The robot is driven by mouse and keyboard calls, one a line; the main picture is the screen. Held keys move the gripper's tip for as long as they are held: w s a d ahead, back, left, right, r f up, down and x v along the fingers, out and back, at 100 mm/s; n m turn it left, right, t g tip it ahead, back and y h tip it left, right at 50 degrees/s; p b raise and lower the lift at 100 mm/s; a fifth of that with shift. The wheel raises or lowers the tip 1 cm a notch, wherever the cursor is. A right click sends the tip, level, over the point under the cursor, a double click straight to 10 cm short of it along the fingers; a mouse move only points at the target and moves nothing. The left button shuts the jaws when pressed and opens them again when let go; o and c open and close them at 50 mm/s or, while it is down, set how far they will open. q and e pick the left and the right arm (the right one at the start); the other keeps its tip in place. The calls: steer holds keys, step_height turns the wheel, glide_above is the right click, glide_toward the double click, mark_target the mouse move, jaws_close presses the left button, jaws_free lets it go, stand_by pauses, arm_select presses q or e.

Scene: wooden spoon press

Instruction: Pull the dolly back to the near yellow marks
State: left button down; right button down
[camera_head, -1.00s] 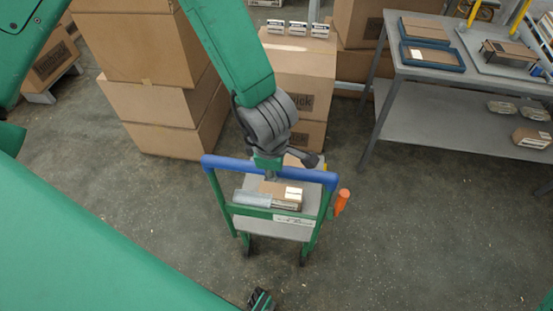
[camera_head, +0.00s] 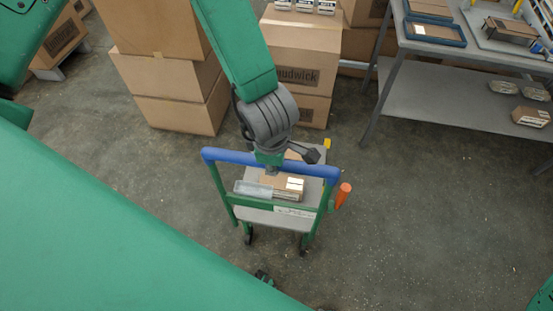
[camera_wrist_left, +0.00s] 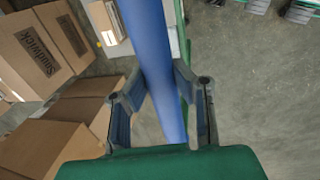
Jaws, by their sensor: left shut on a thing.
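The dolly has a blue push bar (camera_head: 222,156), a green frame and a grey deck (camera_head: 262,216). It stands upright in the middle of the head view. My left gripper (camera_head: 270,166) is shut on the blue bar; the left wrist view shows its fingers (camera_wrist_left: 160,105) on both sides of the bar (camera_wrist_left: 150,45). A small brown carton (camera_head: 290,184) and a pale clear-looking pack (camera_head: 253,189) ride on the dolly. A small yellow mark (camera_head: 327,143) shows on the floor just beyond the dolly's right side. No nearer yellow marks show. My right gripper is not clearly visible.
Stacked cardboard boxes (camera_head: 180,90) stand behind to the left, with another stack (camera_head: 305,50) behind the dolly. A grey workbench (camera_head: 395,60) with trays stands at the back right. An orange grip (camera_head: 344,194) sticks out at the dolly's right. Floor (camera_head: 430,220) to the right is clear.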

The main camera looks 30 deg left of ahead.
arm_select(q)
steer(key=shift+s, duration=0.2)
steer(key=c, duration=1.5)
jaws_free()
steer(key=shift+o, duration=0.7)
steer(key=shift+s+a, duration=0.1)
steer(key=shift+s, duration=0.05)
step_height(320, 180, up, 12)
steer(key=s, duration=0.2)
steer(key=shift+d, duration=0.35)
steer(key=shift+f, duration=0.15)
steer(key=shift+s, duration=0.1)
